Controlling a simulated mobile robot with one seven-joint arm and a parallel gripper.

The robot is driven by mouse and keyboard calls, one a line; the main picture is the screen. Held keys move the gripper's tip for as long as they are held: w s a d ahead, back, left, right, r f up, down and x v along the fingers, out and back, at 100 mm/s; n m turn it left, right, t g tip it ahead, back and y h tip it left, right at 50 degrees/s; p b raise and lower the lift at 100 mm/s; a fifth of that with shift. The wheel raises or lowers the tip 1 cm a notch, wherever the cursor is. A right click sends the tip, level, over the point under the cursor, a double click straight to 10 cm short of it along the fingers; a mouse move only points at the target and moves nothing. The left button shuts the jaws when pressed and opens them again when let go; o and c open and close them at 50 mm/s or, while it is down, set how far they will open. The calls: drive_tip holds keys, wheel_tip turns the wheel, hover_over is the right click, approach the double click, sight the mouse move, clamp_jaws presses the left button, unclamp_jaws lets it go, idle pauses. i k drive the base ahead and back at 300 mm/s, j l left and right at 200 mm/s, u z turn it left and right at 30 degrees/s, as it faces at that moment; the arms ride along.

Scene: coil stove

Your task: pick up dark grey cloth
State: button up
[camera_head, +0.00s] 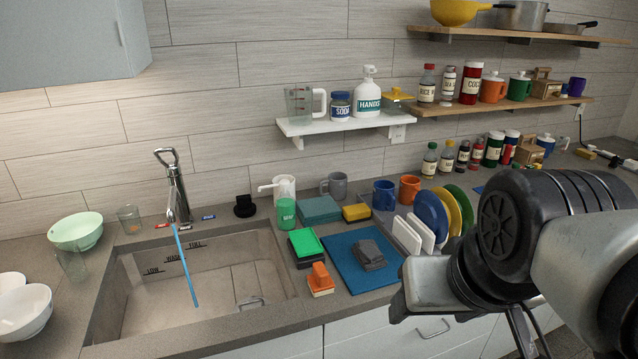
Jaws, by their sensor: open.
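A dark grey folded cloth (369,254) lies on a blue mat (341,266) on the counter, right of the sink. It looks like a small layered stack with a lighter grey top. My gripper (418,292) is at the end of my arm, at the lower right, in front of and to the right of the mat. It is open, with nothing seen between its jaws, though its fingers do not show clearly. It is apart from the cloth in the picture. My arm hides part of the counter at the right.
The sink (215,290) with a running faucet (177,190) is at left. A plate rack (412,234) stands close at right. Shelves hang above.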

sight(368, 253)
drive_tip(key=i+l, duration=0.4)
drive_tip(key=i+l+u, duration=0.15)
drive_tip(key=i+l, duration=0.25)
drive_tip(key=l, duration=0.15)
